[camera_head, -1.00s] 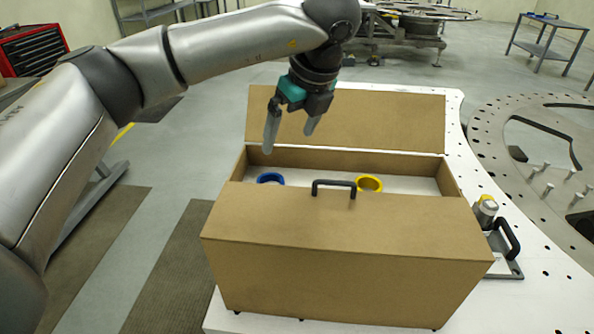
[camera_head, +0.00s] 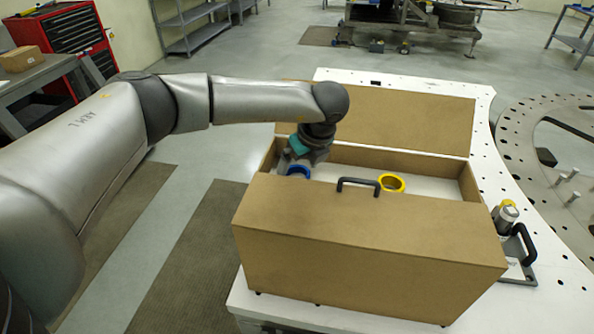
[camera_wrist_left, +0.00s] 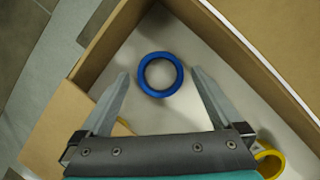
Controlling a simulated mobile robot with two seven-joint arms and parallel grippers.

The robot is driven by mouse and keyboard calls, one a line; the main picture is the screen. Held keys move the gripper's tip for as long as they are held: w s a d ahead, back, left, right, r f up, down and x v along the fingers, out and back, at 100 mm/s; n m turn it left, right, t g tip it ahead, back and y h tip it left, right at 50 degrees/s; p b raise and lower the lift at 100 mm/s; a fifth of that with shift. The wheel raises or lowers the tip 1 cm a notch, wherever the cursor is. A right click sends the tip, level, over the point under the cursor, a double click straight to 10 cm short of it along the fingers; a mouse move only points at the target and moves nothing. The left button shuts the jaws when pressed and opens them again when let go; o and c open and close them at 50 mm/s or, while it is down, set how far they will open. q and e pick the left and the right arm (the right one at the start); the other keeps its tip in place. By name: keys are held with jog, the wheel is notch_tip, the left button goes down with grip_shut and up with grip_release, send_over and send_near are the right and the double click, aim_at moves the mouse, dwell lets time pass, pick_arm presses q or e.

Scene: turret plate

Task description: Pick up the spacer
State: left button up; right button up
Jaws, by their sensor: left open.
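A blue ring (camera_head: 298,171), which looks like a spacer, lies on the white floor of the open brown box near its left end. It also shows in the left wrist view (camera_wrist_left: 160,91), just ahead of and between the fingertips. A yellow ring (camera_head: 391,183) lies further right in the box and shows at the lower right of the left wrist view (camera_wrist_left: 269,160). My left gripper (camera_wrist_left: 157,76) is open and empty, reaching down into the box over the blue ring. Its fingers do not touch the ring as far as I can see. My right gripper is not in view.
The brown box (camera_head: 365,245) has its back lid folded open and a black handle (camera_head: 358,183) at the front cover. Its walls stand close around the left gripper. A metal fixture with a black handle (camera_head: 522,246) stands to the right on the white table.

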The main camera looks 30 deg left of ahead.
pick_arm(q)
jog(key=shift+w+a+f, duration=0.1)
jog(key=shift+a+f, duration=0.05)
jog(key=shift+f, duration=0.4)
jog(key=c, duration=1.3)
